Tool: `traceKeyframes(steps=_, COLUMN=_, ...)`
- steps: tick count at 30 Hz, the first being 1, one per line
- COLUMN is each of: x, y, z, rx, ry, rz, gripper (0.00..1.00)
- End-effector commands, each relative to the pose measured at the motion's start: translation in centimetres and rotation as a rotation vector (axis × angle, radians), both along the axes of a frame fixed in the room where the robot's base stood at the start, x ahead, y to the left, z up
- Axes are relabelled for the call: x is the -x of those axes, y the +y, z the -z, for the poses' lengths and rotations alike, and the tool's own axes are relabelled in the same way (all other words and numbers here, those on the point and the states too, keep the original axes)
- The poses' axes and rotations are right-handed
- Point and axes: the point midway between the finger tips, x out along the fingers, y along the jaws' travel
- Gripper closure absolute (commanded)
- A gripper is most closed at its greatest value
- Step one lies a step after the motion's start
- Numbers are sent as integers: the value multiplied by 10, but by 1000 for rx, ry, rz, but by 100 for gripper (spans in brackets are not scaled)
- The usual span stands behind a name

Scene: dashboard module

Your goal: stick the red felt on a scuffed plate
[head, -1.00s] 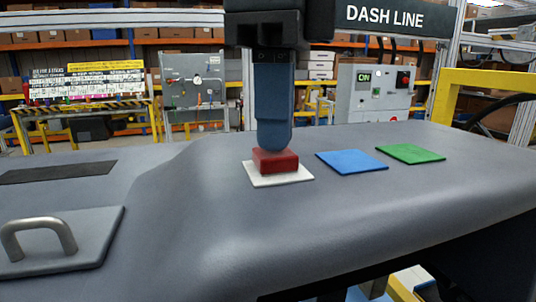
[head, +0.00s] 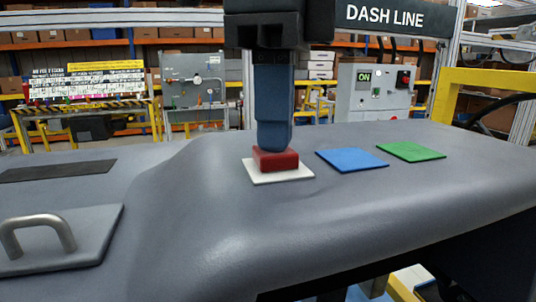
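The red felt (head: 276,161) is a small thick red block. It lies flat on a white square plate (head: 297,174) on top of the grey dashboard; whether the white plate is scuffed is too small to tell. My gripper (head: 274,148) points straight down over the red felt, its blue finger reaching the top of the block. Only one finger shows clearly, in line with the other, so the gap between them is hidden. I cannot tell whether it grips the felt. A blue plate (head: 352,160) and a green plate (head: 411,151) lie flat to the right.
The grey dashboard (head: 330,213) curves down at the front and has clear room around the plates. A raised panel with a metal handle (head: 40,230) is at the left front, and a dark strip (head: 55,171) lies behind it. A yellow frame (head: 490,80) stands at the right.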

Motion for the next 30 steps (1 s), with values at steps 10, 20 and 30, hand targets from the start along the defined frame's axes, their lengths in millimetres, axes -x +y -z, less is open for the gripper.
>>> traceKeyframes(steps=10, x=0, y=0, z=-33, rx=0, ry=-2, rz=1, gripper=100)
traceKeyframes(steps=20, x=0, y=0, z=-63, rx=0, ry=-1, rz=1, gripper=100)
traceKeyframes(steps=30, x=0, y=0, z=-79, rx=-1, ry=-1, rz=0, gripper=100)
